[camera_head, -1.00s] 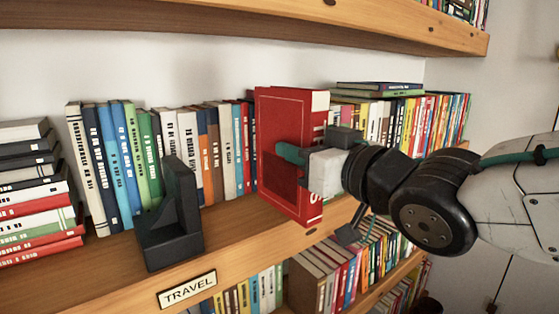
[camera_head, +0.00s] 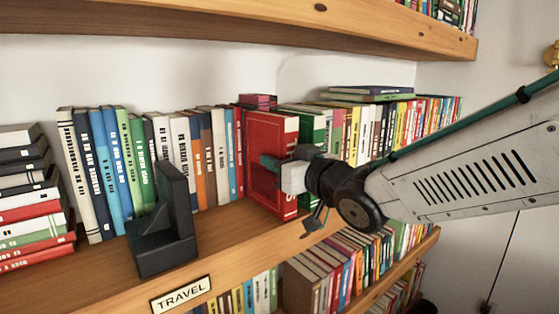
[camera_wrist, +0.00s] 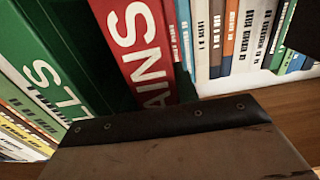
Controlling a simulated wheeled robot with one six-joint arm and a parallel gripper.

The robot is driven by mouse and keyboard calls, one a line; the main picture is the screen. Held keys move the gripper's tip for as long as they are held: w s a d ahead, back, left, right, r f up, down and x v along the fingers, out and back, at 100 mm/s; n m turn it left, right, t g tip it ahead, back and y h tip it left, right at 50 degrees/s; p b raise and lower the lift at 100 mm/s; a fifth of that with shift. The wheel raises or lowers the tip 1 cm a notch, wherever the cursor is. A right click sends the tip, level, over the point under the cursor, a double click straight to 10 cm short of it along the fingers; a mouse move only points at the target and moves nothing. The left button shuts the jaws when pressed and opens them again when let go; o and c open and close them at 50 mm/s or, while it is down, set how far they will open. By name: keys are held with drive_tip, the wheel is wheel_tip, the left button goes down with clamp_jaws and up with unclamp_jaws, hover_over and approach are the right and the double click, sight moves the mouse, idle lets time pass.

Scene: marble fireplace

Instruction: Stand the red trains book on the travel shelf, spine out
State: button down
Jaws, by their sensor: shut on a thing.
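The red trains book (camera_head: 272,150) stands upright on the travel shelf (camera_head: 225,243), between the row of books on its left and a green book (camera_head: 309,125) on its right. Its spine, with large white letters, faces outward; the wrist view shows "AINS" on the red spine (camera_wrist: 135,45). My gripper (camera_head: 283,172) is shut on the red book near its spine edge. In the wrist view the gripper's brown and black part covers the lower middle. Whether the book's base touches the shelf is hard to tell.
A black bookend (camera_head: 163,230) stands at the shelf front, left of the book. A TRAVEL label (camera_head: 181,294) is on the shelf edge. A stack of books (camera_head: 35,205) lies far left. Another shelf (camera_head: 300,25) hangs above. Bare shelf lies between bookend and red book.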

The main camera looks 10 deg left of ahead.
idle(0.3)
drive_tip(key=c, duration=1)
unclamp_jaws()
drive_tip(key=shift+f, duration=0.1)
drive_tip(key=shift+c, duration=0.2)
drive_tip(key=v, duration=1.2)
drive_tip(key=shift+d, duration=0.1)
